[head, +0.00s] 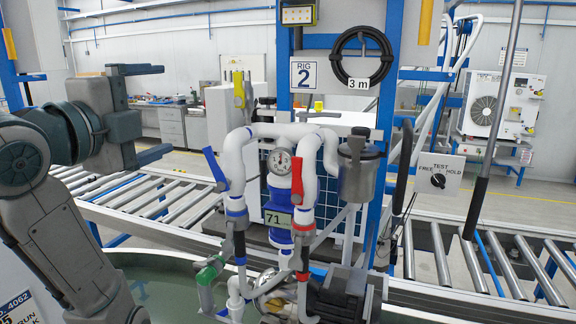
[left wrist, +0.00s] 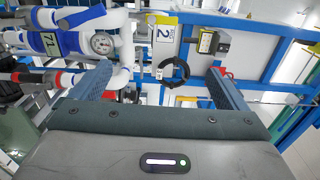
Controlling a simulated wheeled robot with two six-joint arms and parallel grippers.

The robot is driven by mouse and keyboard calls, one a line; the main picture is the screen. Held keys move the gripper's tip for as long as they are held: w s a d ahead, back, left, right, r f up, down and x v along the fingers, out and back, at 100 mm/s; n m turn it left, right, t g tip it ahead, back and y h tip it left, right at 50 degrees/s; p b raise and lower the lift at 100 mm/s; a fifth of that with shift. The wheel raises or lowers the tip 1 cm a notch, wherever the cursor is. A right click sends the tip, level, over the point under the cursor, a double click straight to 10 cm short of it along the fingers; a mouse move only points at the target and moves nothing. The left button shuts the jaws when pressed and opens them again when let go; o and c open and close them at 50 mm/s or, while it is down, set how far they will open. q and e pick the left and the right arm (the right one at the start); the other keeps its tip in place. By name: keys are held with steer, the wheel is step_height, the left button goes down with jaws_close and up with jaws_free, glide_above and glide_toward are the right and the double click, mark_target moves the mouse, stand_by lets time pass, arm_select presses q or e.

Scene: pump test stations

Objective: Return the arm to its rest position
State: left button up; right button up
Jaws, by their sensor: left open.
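My left gripper (head: 158,112) is at the left of the head view, raised above the roller conveyor. Its two fingers are apart and nothing is between them. In the left wrist view, the gripper (left wrist: 158,73) also shows its fingers wide apart, with only background between them. The pump station with white pipes (head: 238,160) stands to the right of the gripper, clear of it. My left arm comes up from the lower left. My right gripper is in neither view.
The station carries a blue-handled valve (head: 215,168), a red-handled valve (head: 297,178), a pressure gauge (head: 280,162) and a metal canister (head: 359,178). A roller conveyor (head: 130,196) runs behind. A "RIG 2" sign (head: 304,77) and coiled black hose (head: 363,57) hang above. A green-handled valve (head: 209,271) sits low.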

arm_select(q)
steer(key=a+f+n+g+y, duration=0.15)
steer(key=f+n, duration=0.25)
steer(key=f, duration=0.8)
steer(key=s+a+f+n+g+y, duration=0.1)
steer(key=f+n+g, duration=0.25)
steer(key=f, duration=0.95)
steer(key=a+f+n+g+y, duration=0.15)
steer(key=f+n, duration=0.35)
steer(key=f, duration=0.7)
steer(key=s+a+f+n+g+y, duration=0.2)
steer(key=s+f+n+g, duration=0.15)
steer(key=s+f, duration=0.95)
steer(key=s+a+f+n+g+y, duration=0.1)
steer(key=s+a+f+n+g, duration=0.3)
steer(key=s+f, duration=0.85)
step_height(320, 180, down, 32)
steer(key=n+b, duration=0.2)
steer(key=s+a+f+g+b, duration=0.1)
steer(key=s+a+f+b, duration=0.1)
steer(key=s+f, duration=1.7)
step_height(320, 180, down, 2)
steer(key=shift+f+g, duration=0.1)
steer(key=shift+g, duration=0.3)
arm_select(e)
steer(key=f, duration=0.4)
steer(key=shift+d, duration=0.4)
